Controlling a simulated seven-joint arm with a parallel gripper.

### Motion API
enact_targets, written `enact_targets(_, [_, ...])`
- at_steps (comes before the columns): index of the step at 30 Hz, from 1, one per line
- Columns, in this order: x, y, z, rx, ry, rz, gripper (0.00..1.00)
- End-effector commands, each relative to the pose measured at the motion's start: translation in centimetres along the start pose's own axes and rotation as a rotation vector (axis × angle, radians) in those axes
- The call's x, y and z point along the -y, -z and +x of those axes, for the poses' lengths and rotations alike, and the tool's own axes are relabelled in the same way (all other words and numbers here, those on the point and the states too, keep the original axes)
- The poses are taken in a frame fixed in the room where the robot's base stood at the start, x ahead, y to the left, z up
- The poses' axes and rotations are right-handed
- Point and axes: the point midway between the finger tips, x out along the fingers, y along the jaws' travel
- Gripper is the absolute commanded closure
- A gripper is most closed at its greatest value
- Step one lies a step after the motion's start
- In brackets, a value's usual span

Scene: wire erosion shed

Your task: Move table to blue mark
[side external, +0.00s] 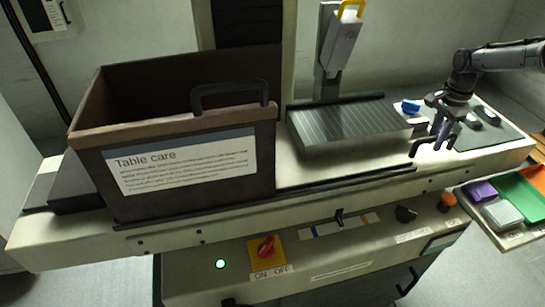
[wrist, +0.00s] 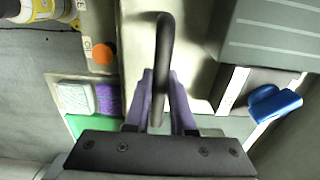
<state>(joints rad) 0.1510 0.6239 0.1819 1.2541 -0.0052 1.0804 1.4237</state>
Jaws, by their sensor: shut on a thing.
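The table (side external: 345,122) is a grey ribbed plate on the machine bed; its corner shows in the wrist view (wrist: 275,35). My gripper (side external: 428,146) is at the table's right end. In the wrist view its purple fingers (wrist: 160,78) are shut on a black bar handle (wrist: 166,40), one finger on each side. How the handle joins the table is hidden. The blue mark (side external: 308,233) is at the left end of a scale strip on the machine front. A black pointer (side external: 340,217) stands over the strip's white middle, right of the blue mark and left of a yellow mark (side external: 371,218).
A large brown bin (side external: 90,140) labelled "Table care" stands left of the table. A blue object (side external: 410,106) lies behind my gripper, and a grey mat (side external: 490,138) lies to the right. A red switch (side external: 265,250) and black knob (side external: 405,214) are on the front panel.

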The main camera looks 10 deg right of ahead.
Motion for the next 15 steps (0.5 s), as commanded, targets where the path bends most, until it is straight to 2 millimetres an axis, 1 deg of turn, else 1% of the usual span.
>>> enact_targets(1, [0.0, -0.7, 0.0, 0.007, -0.001, -0.003, 1.0])
enact_targets(15, [0.0, -2.5, 0.0, 0.008, 0.0, -0.004, 1.0])
